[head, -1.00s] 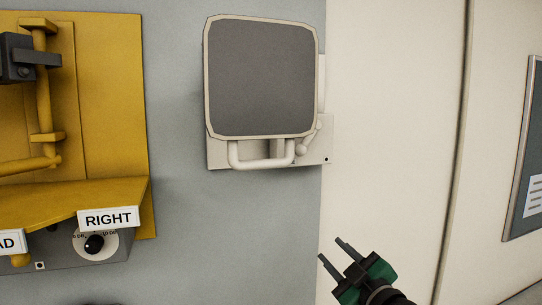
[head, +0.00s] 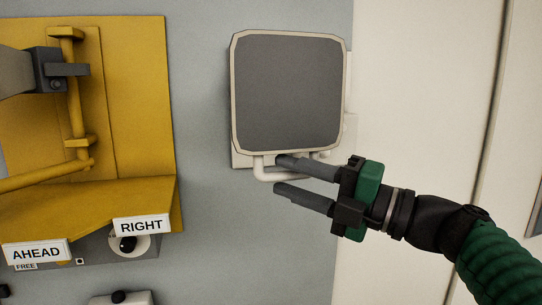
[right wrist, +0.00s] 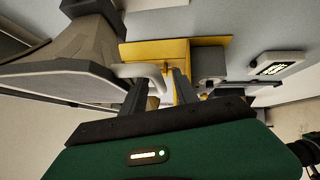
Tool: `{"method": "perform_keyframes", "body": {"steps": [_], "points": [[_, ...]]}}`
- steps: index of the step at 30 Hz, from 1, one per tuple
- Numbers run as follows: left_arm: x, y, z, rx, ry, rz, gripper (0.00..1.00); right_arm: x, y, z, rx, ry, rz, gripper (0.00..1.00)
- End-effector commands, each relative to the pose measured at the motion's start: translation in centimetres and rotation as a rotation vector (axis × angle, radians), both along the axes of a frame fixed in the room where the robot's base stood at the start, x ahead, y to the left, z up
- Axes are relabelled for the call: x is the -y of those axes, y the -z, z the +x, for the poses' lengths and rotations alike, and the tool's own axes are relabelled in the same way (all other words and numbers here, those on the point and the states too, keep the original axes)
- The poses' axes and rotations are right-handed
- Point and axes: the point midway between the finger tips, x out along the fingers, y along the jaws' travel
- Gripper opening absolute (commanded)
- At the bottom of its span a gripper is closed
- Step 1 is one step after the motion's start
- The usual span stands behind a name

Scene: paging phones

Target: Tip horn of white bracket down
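The horn (head: 288,90), with a square dark grey face and cream rim, sits on the white bracket (head: 241,159) on the grey wall. A white handle loop (head: 259,168) hangs below its lower edge. My right gripper (head: 279,174) is open at this loop, its fingers pointing left, one above the other. In the right wrist view, the loop (right wrist: 150,72) reaches in between the fingertips (right wrist: 160,82); I cannot tell whether they touch it. The horn (right wrist: 70,82) fills the left of that view. The upper finger hides part of the loop and bracket.
A yellow bracket (head: 140,85) with a dark clamp block (head: 48,70) stands at the left. Below it are signs reading AHEAD (head: 36,252) and RIGHT (head: 142,224) and a black knob (head: 128,244). Bare grey wall (head: 205,150) separates the brackets. A cream panel (head: 420,90) lies right.

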Motion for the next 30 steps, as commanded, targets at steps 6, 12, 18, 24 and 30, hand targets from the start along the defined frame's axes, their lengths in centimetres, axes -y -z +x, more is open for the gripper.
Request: {"method": "perform_keyframes", "body": {"steps": [6, 12, 18, 24, 30], "points": [[0.0, -1.6, 0.0, 0.000, 0.000, 0.000, 0.00, -3.1, -0.6, 1.6, -0.002, -0.001, 0.000, 0.36], [0.0, -1.6, 0.0, 0.000, 0.000, 0.000, 0.00, -3.5, -0.5, 1.8, 0.001, 0.002, 0.000, 0.36], [0.0, -1.5, 0.0, 0.000, 0.000, 0.000, 0.00, -3.5, -0.5, 1.8, 0.000, 0.001, 0.000, 0.25], [0.0, -1.5, 0.0, 0.000, 0.000, 0.000, 0.00, -3.5, -0.5, 1.8, 0.000, 0.001, 0.000, 0.00], [0.0, -1.5, 0.0, 0.000, 0.000, 0.000, 0.00, -3.5, -0.5, 1.8, -0.001, 0.002, 0.000, 0.00]]}}
